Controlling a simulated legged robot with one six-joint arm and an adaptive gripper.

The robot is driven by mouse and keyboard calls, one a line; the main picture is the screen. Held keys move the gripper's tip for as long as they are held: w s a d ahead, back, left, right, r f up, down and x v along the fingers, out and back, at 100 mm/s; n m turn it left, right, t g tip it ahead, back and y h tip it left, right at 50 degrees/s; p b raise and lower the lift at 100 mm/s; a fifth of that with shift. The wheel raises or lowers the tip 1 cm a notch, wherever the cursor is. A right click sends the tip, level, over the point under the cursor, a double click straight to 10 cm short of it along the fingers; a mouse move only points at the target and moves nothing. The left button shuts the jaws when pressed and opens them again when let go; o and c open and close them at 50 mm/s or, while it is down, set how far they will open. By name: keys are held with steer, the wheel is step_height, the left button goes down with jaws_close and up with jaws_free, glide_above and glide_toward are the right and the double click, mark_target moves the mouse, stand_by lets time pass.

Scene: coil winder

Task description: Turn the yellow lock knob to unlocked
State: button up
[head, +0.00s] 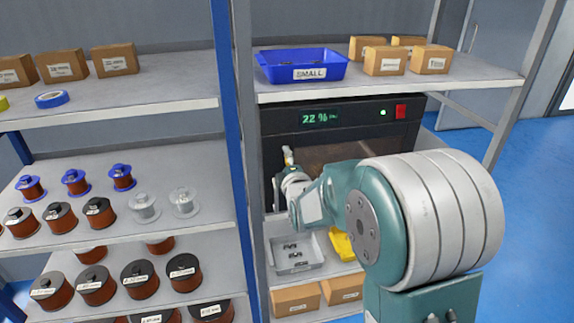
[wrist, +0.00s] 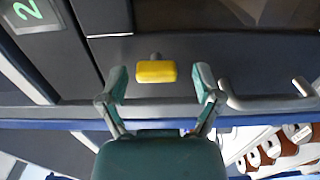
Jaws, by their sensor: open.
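The yellow lock knob (wrist: 156,71) is a small block on a short dark stem, on the dark front of the cabinet. Its long side runs across the wrist picture. My gripper (wrist: 160,76) is open, with one finger on each side of the knob and a gap on both sides. In the head view, my gripper (head: 287,164) is at the left part of the cabinet (head: 285,118) front. A small yellow patch shows there, too small to tell its turn. The cabinet's display (head: 320,118) reads 22 %.
A grey bar handle (wrist: 268,102) is close to the right finger in the wrist view. A blue shelf post (head: 231,120) stands left of the cabinet. A blue bin (head: 303,73) sits above; a grey tray (head: 296,262) and yellow bin (head: 342,245) sit below.

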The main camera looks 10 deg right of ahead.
steer(key=s, duration=1.2)
steer(key=s+m+g, duration=1.2)
steer(key=s+m, duration=0.6)
steer(key=s, duration=0.6)
steer(key=shift+s+d+r, duration=0.15)
steer(key=shift+r, duration=0.1)
